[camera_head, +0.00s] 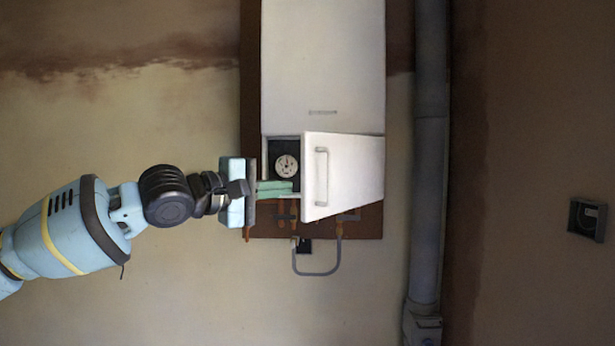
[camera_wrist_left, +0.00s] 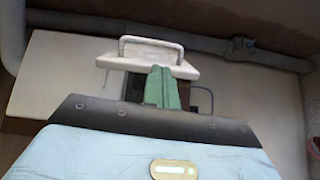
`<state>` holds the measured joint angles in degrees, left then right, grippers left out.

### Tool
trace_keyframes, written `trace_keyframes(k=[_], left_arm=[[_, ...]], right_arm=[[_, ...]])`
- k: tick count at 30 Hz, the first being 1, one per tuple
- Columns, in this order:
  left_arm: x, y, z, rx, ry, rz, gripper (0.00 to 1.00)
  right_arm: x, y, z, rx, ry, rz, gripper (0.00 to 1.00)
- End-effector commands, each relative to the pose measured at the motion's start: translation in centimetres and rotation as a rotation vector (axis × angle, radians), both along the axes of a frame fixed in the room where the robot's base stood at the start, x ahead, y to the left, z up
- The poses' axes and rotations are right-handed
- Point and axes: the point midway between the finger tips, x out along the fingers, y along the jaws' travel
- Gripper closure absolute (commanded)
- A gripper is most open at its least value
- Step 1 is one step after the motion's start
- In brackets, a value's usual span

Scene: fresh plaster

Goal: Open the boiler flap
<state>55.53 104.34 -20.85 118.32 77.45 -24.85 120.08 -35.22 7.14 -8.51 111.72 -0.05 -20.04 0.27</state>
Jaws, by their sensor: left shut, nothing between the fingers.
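The white boiler (camera_head: 323,60) hangs on the wall. Its flap (camera_head: 350,178) is hinged at the right and stands partly open, swung out from the boiler. A bar handle (camera_head: 321,177) is on the flap's outer face. Behind the opening a round gauge (camera_head: 286,166) shows. My left gripper (camera_head: 290,188) comes in from the left, its green fingers shut and empty at the opening, by the flap's free edge. In the left wrist view the green fingers (camera_wrist_left: 162,88) reach to the flap (camera_wrist_left: 150,62); I cannot tell whether they touch it. My right gripper is not in view.
A thick grey pipe (camera_head: 430,150) runs down the wall right of the boiler. Thin pipes and a grey hose loop (camera_head: 318,273) hang below it. A dark wall box (camera_head: 587,219) is at the far right. The wall to the left is bare.

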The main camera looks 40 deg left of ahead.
Motion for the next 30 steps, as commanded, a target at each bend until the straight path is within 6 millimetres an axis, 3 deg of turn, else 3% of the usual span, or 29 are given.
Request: trace_keyframes(k=[3, 11, 30], left_arm=[[-1.4, 0.6, 1.8, -0.045, -0.014, 0.020, 1.00], [-1.5, 0.6, 2.1, -0.059, -0.014, 0.023, 1.00], [1.4, 0.3, 2.0, -0.056, -0.013, 0.027, 1.00]], right_arm=[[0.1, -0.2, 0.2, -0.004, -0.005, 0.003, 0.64], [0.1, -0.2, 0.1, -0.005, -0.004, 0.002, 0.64], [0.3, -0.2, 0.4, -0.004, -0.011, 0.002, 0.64]])
